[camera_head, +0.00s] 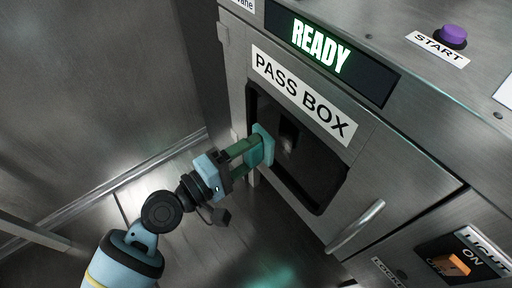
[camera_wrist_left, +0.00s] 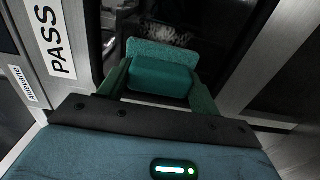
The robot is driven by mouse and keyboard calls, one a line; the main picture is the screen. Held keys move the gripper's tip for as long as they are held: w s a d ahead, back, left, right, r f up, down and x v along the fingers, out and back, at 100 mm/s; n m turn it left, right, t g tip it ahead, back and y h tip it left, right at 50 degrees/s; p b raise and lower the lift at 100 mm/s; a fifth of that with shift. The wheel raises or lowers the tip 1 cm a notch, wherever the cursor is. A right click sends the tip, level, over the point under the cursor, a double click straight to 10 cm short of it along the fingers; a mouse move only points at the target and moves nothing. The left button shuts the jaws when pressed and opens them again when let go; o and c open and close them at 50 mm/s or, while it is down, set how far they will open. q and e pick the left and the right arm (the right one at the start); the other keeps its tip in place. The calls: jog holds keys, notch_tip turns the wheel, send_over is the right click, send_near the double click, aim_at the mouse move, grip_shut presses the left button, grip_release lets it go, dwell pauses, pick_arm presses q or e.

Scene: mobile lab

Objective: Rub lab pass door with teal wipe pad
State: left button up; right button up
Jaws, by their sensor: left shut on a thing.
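The pass box door (camera_head: 361,177) is grey metal with a dark window (camera_head: 308,170) and a bar handle (camera_head: 355,228) at its lower right. My left gripper (camera_head: 252,153) is shut on the teal wipe pad (camera_head: 264,144) and holds it at the left part of the window. In the left wrist view the pad (camera_wrist_left: 160,76) sits between the fingers of the gripper (camera_wrist_left: 160,85), its flat face toward the dark window. A pale smeared patch (camera_wrist_left: 165,33) shows on the window beyond the pad. I cannot tell whether the pad touches the glass. My right gripper is not in view.
A lit READY display (camera_head: 322,47) and a PASS BOX label (camera_head: 302,94) are above the window. A purple START button (camera_head: 453,36) is at the top right. An orange LIGHT switch (camera_head: 452,265) is at the lower right. Open floor shows at the lower left.

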aim_at(246, 157)
pick_arm(q)
jog(key=shift+v, duration=1.5)
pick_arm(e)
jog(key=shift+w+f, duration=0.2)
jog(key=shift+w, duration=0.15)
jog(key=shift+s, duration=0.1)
pick_arm(q)
jog(key=shift+s+a+f, duration=0.1)
jog(key=shift+s+a, duration=0.15)
jog(key=shift+a, duration=0.1)
jog(key=shift+b+v, duration=0.45)
jog(key=shift+v, duration=0.65)
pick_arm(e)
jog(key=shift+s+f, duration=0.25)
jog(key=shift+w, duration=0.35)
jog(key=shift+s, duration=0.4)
